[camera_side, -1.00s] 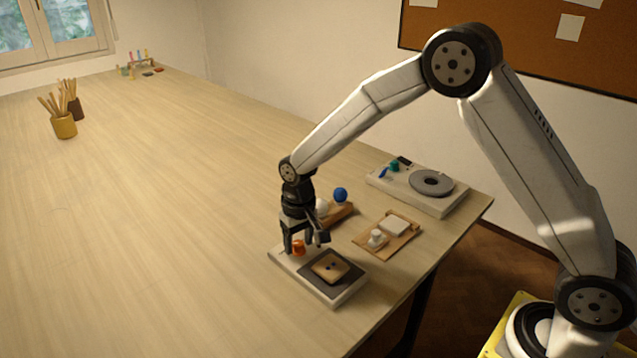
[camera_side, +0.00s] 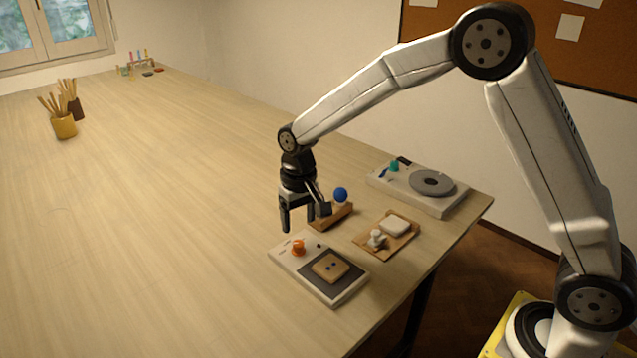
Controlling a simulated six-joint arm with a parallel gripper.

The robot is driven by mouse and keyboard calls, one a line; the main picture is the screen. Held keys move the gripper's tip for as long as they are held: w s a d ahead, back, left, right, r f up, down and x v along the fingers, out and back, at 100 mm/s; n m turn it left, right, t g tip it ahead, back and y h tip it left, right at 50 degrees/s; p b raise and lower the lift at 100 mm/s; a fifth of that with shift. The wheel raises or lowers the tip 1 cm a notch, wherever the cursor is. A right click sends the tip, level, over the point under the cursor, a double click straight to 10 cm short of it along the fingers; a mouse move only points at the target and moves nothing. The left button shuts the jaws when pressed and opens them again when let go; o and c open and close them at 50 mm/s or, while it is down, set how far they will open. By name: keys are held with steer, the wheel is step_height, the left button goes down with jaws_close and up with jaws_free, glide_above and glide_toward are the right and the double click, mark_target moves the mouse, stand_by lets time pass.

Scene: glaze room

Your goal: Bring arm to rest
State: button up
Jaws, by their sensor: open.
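My gripper (camera_side: 299,222) is open and empty, pointing down above the table. It hangs over the back of a light board (camera_side: 335,298), clear of the orange knob (camera_side: 298,247) on it. A tan square piece with dark dots (camera_side: 331,266) lies on the dark pad of that board. My arm reaches in from the right, its elbow high in front of the wall.
A wooden holder (camera_side: 331,217) with a blue ball (camera_side: 340,194) stands close behind my gripper. A wooden tray (camera_side: 376,250) holds white items. A grey disc (camera_side: 432,183) sits on a second board (camera_side: 420,202). Brush pots (camera_side: 64,127) stand far left.

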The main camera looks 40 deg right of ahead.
steer(key=shift+r, duration=0.85)
steer(key=shift+s+d, duration=0.1)
steer(key=s+d+f+t, duration=0.1)
steer(key=s+d, duration=0.2)
steer(key=s, duration=0.6)
steer(key=s+d+f+n+t, duration=0.1)
steer(key=s+d, duration=0.2)
steer(key=s, duration=0.7)
steer(key=shift+d+n+t, duration=0.3)
steer(key=shift+d, duration=0.1)
